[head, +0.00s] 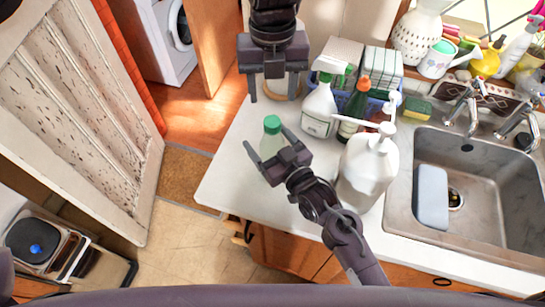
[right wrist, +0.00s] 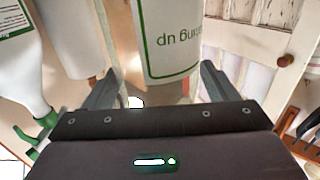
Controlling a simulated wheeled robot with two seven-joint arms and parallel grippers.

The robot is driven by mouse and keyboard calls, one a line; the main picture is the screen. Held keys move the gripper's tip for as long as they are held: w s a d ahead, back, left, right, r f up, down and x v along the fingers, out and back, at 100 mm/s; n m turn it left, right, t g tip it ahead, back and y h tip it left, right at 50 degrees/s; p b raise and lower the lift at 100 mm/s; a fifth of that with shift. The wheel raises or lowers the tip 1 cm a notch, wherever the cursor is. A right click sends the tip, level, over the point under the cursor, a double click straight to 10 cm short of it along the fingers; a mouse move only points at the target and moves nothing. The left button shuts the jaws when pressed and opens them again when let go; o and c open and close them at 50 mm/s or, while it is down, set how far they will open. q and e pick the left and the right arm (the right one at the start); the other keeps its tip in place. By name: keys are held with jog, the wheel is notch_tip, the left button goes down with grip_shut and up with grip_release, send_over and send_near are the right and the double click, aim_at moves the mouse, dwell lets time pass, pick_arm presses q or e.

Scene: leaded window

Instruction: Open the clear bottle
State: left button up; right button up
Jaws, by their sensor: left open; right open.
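The clear bottle has a green cap (head: 271,124) and stands upright near the left end of the white counter. Its body (head: 270,145) is partly hidden by my right gripper (head: 265,138). That gripper is open, with its fingers on either side of the bottle. In the right wrist view the bottle's white label with green print (right wrist: 172,45) shows between the spread fingers, and no firm contact is visible. My left gripper (head: 273,99) is open and empty, pointing down above and behind the bottle's cap.
A large white jug (head: 368,165) stands right of my right arm. A white spray bottle (head: 319,108), an orange-topped green bottle (head: 353,110) and a blue basket (head: 375,98) stand behind. The sink (head: 400,215) is at right. Counter left of the bottle is clear.

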aim_at(272, 121)
grip_shut()
pick_arm(q)
jog(key=m, duration=1.2)
jog(key=shift+m, duration=0.4)
jog(key=m, duration=0.6)
jog(key=shift+m, duration=0.3)
jog(key=m, duration=0.7)
jog(key=shift+f+m, duration=0.4)
jog(key=shift+f, duration=3.65)
